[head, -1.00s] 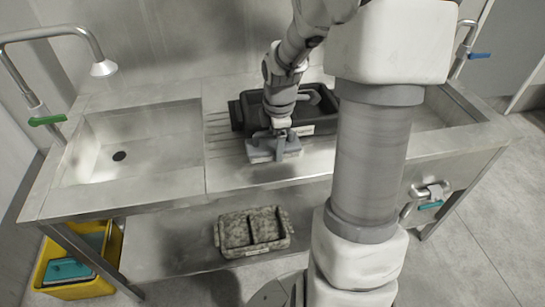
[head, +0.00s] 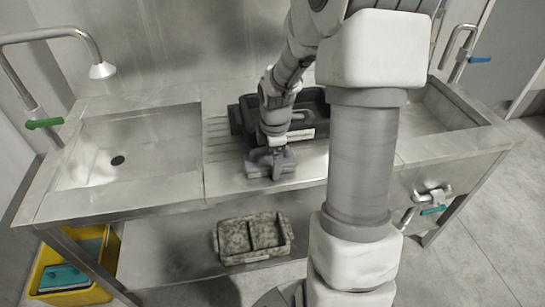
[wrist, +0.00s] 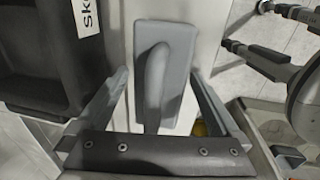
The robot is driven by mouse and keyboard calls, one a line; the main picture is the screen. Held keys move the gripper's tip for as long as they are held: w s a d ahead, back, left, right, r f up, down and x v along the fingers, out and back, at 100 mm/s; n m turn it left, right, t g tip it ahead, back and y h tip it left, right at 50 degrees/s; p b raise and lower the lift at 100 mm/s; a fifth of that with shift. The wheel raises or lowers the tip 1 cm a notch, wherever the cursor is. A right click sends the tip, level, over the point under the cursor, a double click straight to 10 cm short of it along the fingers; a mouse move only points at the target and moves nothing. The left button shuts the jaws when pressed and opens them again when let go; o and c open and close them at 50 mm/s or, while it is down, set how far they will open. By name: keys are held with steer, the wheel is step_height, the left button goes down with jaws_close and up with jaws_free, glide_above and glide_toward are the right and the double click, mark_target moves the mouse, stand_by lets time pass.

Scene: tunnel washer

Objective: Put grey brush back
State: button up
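The grey brush (wrist: 181,75) lies on the steel counter beside the black tray, with a raised handle along its top. In the head view the brush (head: 284,166) is partly covered by my gripper (head: 268,163). In the wrist view my gripper (wrist: 158,85) has its two fingers spread on either side of the brush. A gap shows between the fingers and the handle, so it looks open. The black tray (head: 235,118) stands just behind the brush and carries a white label. In the wrist view the tray (wrist: 45,98) is at the left, its label partly cut off.
A sink (head: 150,140) with a green-handled tap is at the left, another (head: 435,108) at the right. A speckled bin (head: 252,240) stands on the lower shelf. A yellow bin (head: 75,285) is on the floor at left. Counter left of the brush is clear.

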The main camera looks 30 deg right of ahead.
step_height(320, 180, up, 12)
steer(key=s+p, duration=0.1)
steer(key=p, duration=0.2)
steer(key=shift+s+a, duration=0.2)
steer(key=shift+s, duration=0.2)
steer(key=shift+r, duration=0.1)
